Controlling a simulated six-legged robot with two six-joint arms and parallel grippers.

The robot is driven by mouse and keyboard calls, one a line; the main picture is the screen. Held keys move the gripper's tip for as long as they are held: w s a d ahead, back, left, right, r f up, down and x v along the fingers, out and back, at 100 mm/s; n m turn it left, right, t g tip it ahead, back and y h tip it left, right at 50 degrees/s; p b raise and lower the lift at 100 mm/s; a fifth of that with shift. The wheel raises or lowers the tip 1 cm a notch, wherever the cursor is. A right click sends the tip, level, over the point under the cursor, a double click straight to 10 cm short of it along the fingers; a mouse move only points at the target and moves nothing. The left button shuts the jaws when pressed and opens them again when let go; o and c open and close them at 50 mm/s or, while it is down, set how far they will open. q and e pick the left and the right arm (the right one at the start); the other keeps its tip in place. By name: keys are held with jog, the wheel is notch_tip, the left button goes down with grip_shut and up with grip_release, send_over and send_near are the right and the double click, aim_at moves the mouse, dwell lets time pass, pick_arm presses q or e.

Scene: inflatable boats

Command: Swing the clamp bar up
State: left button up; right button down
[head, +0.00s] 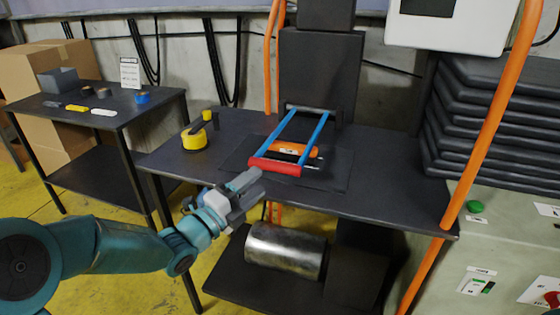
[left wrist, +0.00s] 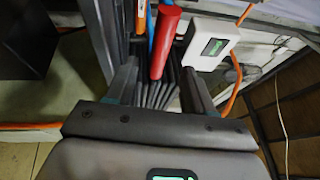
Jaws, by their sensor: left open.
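The clamp bar is a red grip (head: 274,167) on two blue side arms (head: 319,129), lowered toward me over the dark bench. An orange piece (head: 291,149) lies between the blue arms, behind the red grip. My left gripper (head: 252,182) is just left of and in front of the red grip, by the bench's front edge. In the left wrist view the red grip (left wrist: 164,40) shows ahead between the two open fingers (left wrist: 157,82). The fingers look apart from it; whether they touch is unclear. My right gripper is not in view.
A yellow tape-like roll (head: 195,138) sits on the bench (head: 393,172) at left. A metal cylinder (head: 285,250) lies on the lower shelf. An orange pipe (head: 478,150) and a control cabinet (head: 500,240) stand at right. A side table (head: 115,110) with small items is at left.

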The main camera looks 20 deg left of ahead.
pick_arm(q)
jog(key=p+x, duration=0.1)
jog(key=x, duration=0.9)
jog(key=shift+a, duration=0.1)
grip_shut()
